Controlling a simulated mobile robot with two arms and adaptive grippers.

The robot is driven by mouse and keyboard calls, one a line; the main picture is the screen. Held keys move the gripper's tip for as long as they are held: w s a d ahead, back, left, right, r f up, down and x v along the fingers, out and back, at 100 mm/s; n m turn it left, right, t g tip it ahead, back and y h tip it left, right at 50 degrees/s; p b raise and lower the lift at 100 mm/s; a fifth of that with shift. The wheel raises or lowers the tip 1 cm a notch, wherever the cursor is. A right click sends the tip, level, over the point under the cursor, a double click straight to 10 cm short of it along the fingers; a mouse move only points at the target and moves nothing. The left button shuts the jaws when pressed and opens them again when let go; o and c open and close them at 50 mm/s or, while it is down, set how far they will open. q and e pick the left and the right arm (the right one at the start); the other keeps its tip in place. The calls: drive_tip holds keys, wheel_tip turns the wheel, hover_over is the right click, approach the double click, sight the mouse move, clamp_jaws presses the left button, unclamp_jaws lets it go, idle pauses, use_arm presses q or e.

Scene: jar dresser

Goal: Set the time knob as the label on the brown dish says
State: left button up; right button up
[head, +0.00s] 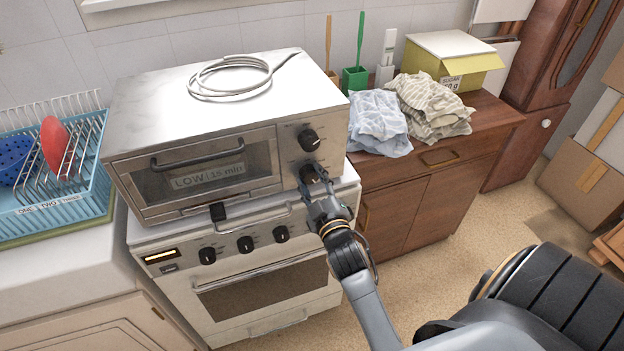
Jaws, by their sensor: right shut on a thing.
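A steel toaster oven (220,110) stands on top of the white stove, with its door closed. A label reading "LOW | 15 min" (208,177) shows at its dark window; the dish behind it is too dim to make out. Two black knobs sit on the right of its front: an upper knob (308,140) and a lower knob (309,174). Their scale marks are too small to read. My right gripper (314,181) is shut on the lower knob and partly hides it. My left gripper is not in view.
The white stove (245,270) has several black knobs on its front, below my gripper. A blue dish rack (55,205) stands at left. Folded cloths (378,122) and a yellow sugar box (450,62) sit on the brown dresser (430,185). A coiled cable (232,78) lies on the oven.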

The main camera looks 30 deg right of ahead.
drive_tip(key=o, duration=1.2)
